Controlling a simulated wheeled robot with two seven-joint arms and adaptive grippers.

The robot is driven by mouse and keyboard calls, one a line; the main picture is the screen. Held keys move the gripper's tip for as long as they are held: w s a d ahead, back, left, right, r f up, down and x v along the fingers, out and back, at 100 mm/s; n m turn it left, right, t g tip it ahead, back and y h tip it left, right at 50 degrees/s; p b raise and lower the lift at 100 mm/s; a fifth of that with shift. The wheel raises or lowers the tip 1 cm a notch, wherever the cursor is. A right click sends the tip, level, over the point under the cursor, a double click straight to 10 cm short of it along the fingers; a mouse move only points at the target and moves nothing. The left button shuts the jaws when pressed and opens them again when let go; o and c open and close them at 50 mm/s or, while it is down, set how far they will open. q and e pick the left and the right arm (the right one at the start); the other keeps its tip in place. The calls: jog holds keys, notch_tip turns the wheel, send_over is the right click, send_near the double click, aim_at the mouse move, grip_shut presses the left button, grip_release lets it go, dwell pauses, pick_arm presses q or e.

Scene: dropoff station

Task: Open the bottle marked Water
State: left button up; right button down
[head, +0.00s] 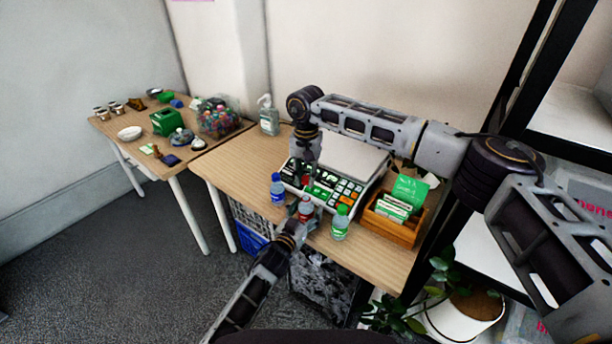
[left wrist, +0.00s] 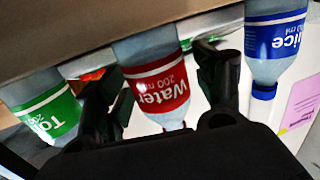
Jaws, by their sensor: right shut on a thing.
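The Water bottle (head: 306,212) has a red label and stands upright near the table's front edge. It is between the bottles with blue and green caps. In the left wrist view the Water bottle (left wrist: 155,85) appears inverted, between the two fingers of my left gripper (left wrist: 160,95), with small gaps beside it. My left gripper (head: 299,217) looks open around its front. My right gripper (head: 306,176) points down above the bottle, shut on a small red thing, seemingly its cap (head: 305,183).
The blue Juice bottle (head: 277,187) and a green-labelled bottle (head: 340,224) stand close on either side. A pump bottle (head: 268,117) stands at the back. The tabletop left of the bottles is clear.

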pick_arm(q)
jog(key=shift+s+a, duration=0.1)
jog(key=shift+s, duration=0.1)
jog(key=v, duration=1.1)
jog(key=shift+s, duration=0.3)
dwell(0.4)
jog(key=shift+a, duration=0.1)
dwell(0.3)
